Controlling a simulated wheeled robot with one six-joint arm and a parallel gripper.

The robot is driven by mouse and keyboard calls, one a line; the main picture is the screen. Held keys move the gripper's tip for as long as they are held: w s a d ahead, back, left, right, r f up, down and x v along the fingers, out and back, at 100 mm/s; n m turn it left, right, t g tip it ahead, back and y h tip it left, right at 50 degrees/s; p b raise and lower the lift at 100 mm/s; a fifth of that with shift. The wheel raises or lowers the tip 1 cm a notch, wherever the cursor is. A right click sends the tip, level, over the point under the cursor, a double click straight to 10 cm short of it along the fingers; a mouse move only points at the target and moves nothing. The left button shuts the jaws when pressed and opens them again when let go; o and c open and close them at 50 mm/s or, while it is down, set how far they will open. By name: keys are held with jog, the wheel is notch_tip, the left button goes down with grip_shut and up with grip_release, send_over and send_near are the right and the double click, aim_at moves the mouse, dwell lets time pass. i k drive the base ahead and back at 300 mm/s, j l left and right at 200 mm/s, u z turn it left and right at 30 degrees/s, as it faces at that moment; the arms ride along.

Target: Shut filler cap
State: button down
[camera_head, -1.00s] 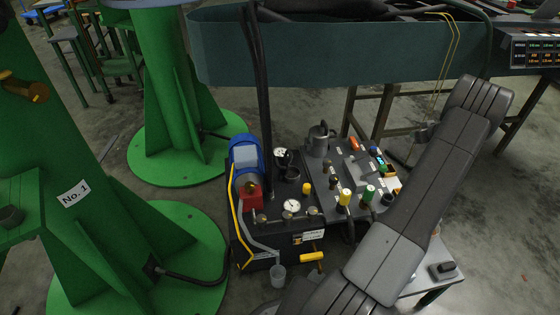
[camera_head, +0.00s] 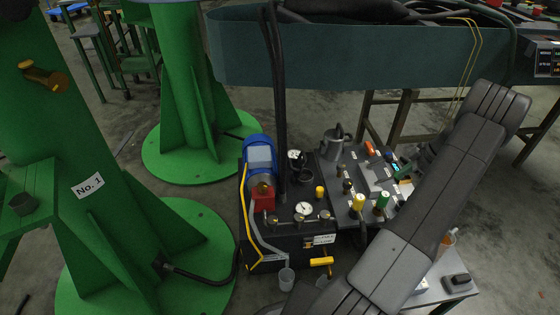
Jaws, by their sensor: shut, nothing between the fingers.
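The black power unit (camera_head: 290,241) stands on the floor left of my arm. On its top is a small round black fitting (camera_head: 304,177), which looks like the filler opening with its cap; it is too small to tell how the cap sits. My gripper (camera_head: 408,171) is partly hidden behind my own arm. It is over the right part of the grey panel table, well to the right of the filler fitting and apart from it. Its fingers are small and dark; they look shut and empty.
A grey jug (camera_head: 333,144), yellow and green-capped valves (camera_head: 382,201) and small parts stand on the panel table. Black hoses (camera_head: 280,110) rise beside the filler fitting. A blue motor (camera_head: 260,152), gauges (camera_head: 304,208) and green columns (camera_head: 88,160) stand close by.

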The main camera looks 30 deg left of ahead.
aim_at(298, 168)
jog(key=j+u, duration=0.25)
jog(key=u, duration=0.15)
jog(key=i+j+u, duration=0.1)
jog(key=j+u, duration=0.15)
jog(key=u, duration=0.15)
